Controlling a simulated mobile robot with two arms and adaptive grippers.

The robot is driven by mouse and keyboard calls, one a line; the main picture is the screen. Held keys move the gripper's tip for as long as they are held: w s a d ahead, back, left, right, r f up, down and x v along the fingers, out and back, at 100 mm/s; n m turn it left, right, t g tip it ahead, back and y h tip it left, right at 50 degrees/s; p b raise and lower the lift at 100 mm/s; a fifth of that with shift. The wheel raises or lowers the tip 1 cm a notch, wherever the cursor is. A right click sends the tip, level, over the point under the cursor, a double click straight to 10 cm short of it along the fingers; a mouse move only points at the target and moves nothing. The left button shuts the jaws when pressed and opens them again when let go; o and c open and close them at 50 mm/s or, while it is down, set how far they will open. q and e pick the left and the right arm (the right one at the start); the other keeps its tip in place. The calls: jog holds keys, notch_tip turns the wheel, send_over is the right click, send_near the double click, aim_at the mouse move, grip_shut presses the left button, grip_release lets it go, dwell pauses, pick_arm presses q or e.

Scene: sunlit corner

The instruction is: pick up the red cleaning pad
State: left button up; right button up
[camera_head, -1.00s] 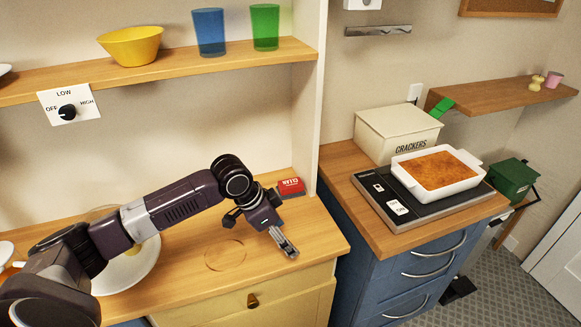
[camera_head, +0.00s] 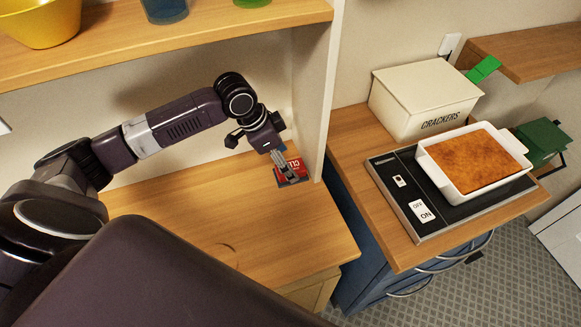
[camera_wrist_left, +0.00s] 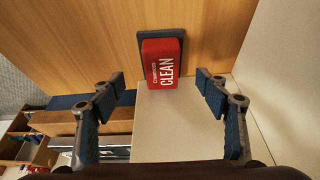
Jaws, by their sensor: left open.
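The red cleaning pad (camera_head: 294,171), with white "CLEAN" lettering and a dark base, lies on the wooden counter at the back right, by the upright panel. My left gripper (camera_head: 286,169) is over it and partly hides it in the head view. In the left wrist view the pad (camera_wrist_left: 162,62) shows at the upper middle, ahead of the open fingers (camera_wrist_left: 160,83). The fingers stand apart on either side, with nothing held between them. Whether they touch the pad cannot be told. My right gripper is not in view.
The upright panel (camera_head: 317,100) stands just right of the pad. A shelf (camera_head: 200,48) with a yellow bowl (camera_head: 42,22) hangs above. Right of the panel are the crackers box (camera_head: 425,98) and a white dish (camera_head: 457,180) on a dark appliance. The front counter looks clear.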

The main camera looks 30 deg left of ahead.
pick_arm(q)
jog(key=p+x, duration=0.1)
jog(key=x, duration=0.3)
jog(key=shift+a, duration=0.2)
jog(key=shift+f, duration=0.35)
jog(key=shift+r, duration=0.1)
jog(key=c, duration=1.3)
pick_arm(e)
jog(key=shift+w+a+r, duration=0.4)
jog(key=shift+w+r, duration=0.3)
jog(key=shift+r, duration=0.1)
pick_arm(q)
jog(key=shift+d, duration=0.1)
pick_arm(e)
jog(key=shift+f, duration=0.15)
